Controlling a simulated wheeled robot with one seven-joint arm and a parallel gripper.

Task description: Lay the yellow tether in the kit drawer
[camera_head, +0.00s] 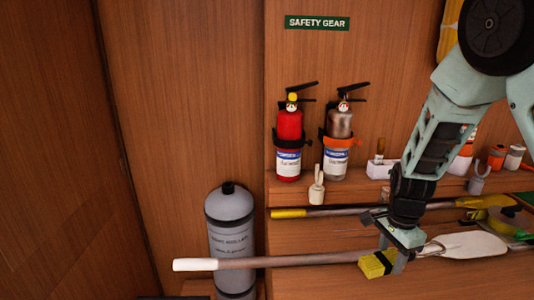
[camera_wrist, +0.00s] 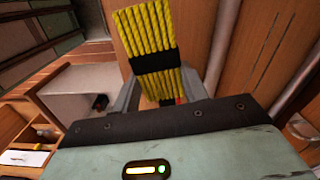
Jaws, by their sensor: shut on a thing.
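The yellow tether (camera_wrist: 150,45) is a bundled coil of yellow cord with a black band around it. My gripper (camera_wrist: 158,98) is shut on it, with a grey finger on each side near the band. In the head view the tether (camera_head: 374,264) hangs at the end of my arm, beside a long wooden shaft. My gripper (camera_head: 392,254) there is tilted and partly hides the shaft. I cannot pick out the kit drawer with certainty in either view.
A wooden-shafted paddle (camera_head: 300,261) crosses behind my gripper. A grey cylinder (camera_head: 230,238) stands at left. A red extinguisher (camera_head: 289,135) and a grey extinguisher (camera_head: 340,125) hang on the wall. A pale box-like surface (camera_wrist: 80,92) lies left of my gripper in the wrist view.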

